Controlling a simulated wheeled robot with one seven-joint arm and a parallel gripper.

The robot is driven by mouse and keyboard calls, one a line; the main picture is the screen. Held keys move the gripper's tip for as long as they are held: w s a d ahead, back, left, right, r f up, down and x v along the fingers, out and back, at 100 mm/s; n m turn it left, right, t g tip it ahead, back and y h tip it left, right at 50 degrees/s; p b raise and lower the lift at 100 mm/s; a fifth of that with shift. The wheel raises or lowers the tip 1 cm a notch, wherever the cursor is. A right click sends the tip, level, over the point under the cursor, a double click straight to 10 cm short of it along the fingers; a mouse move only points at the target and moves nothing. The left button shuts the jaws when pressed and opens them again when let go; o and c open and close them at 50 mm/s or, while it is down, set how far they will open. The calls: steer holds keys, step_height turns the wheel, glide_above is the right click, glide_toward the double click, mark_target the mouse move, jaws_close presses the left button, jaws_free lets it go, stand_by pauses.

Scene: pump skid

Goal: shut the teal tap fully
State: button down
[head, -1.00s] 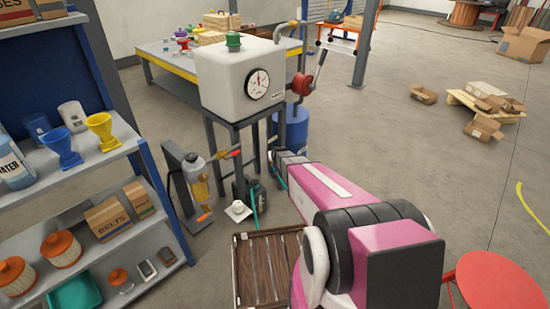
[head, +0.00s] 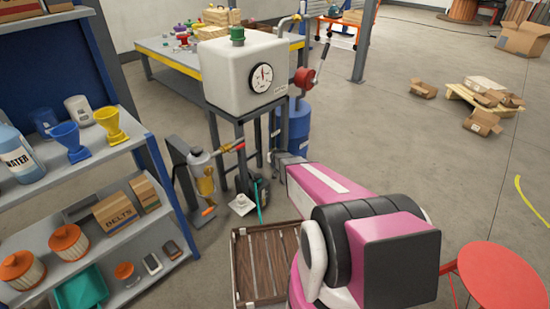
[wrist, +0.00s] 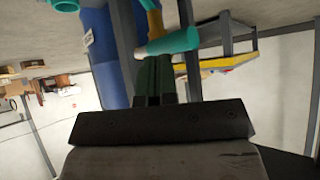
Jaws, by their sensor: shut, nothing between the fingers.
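In the wrist view a teal bar (wrist: 170,42), pale at its left end, crosses just beyond my fingertips; it looks like the teal tap's handle. My gripper (wrist: 155,62) is shut, with its two dark fingers side by side and nothing between them. The fingertips are close to the bar; I cannot tell whether they touch it. In the head view the end of my arm reaches the right side of the tank stand, and my fingers and the tap handle cannot be made out there. How far the tap is turned is not clear.
A white tank (head: 245,80) with a gauge stands on a dark frame. A blue drum (head: 298,128) and a red-handled valve (head: 304,77) are behind my arm.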

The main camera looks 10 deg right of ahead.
steer(key=shift+w+d, duration=0.1)
steer(key=shift+w+d+f, duration=0.1)
steer(key=shift+w+d, duration=0.25)
steer(key=shift+d, duration=0.2)
steer(key=s+a+r, duration=0.1)
steer(key=s, duration=1.1)
steer(key=shift+r, duration=0.35)
steer(key=shift+s, duration=0.1)
